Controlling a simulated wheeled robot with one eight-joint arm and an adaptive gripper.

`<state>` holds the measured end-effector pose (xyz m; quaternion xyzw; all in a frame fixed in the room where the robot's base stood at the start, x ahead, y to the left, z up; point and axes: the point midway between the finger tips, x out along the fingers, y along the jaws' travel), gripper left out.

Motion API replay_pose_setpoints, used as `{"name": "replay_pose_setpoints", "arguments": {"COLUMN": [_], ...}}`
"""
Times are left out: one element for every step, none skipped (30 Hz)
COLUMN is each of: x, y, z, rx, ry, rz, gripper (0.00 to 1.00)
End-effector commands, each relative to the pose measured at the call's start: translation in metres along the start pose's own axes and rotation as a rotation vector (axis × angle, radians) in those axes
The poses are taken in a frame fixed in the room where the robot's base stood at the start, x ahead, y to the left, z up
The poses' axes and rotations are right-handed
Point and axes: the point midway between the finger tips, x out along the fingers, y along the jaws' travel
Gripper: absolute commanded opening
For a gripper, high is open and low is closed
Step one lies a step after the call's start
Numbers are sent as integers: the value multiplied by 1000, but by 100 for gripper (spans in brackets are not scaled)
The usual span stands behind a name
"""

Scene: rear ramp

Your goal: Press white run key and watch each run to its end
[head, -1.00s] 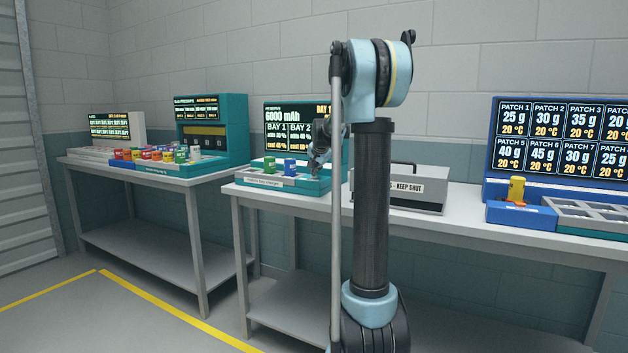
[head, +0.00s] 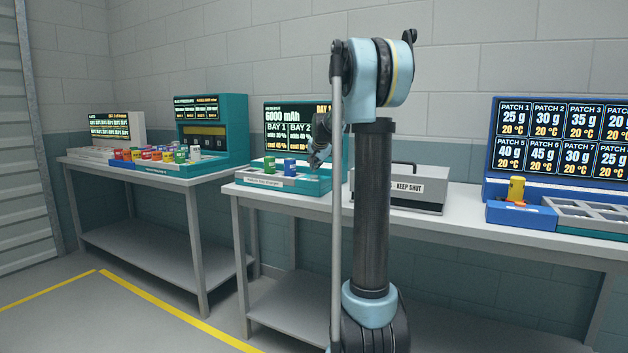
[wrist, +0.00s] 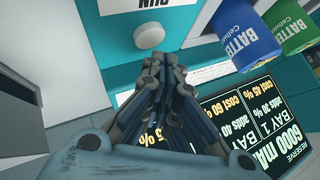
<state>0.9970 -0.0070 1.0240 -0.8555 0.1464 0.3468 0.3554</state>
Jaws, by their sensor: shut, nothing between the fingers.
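The white run key (wrist: 150,36) is a round button on the teal charger panel in the wrist view, beside a label reading RUN (wrist: 152,4). My gripper (wrist: 153,66) is shut and empty, its fingertips close to the key in the picture with a small gap between them; I cannot tell the depth. In the head view my gripper (head: 317,160) is over the right part of the charger tray (head: 262,182), partly behind my arm. The charger screen (head: 289,125) reads 6000 mAh with BAY 1 and BAY 2. The key is not discernible in the head view.
A green battery (head: 269,165) and a blue battery (head: 290,167) stand in the charger tray. A grey case marked KEEP SHUT (head: 412,203) sits to its right. A blue patch screen (head: 560,140) stands further right. The left bench (head: 190,172) holds coloured cans.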

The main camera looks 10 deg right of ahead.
Motion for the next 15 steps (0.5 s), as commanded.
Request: {"name": "replay_pose_setpoints", "arguments": {"x": [0,-1,-2,-4,-5,-8,-9,-11,-13,-15,-17,-19,-21,-22,-24], "y": [0,-1,-2,-3,-4,-6,-7,-8,-10,-11,-12,-14,-15,-16,-18], "z": [0,-1,-2,-3,-4,-6,-7,-8,-10,-11,-12,-14,-15,-16,-18], "rx": [0,0,0,0,0,0,0,0,0,0,0,0,0,0,0], "ry": [0,0,0,0,0,0,0,0,0,0,0,0,0,0,0], "rz": [0,0,0,0,0,0,0,0,0,0,0,0,0,0,0], "gripper": [0,0,0,0,0,0,0,0,0,0,0,0,0,0,0]}}
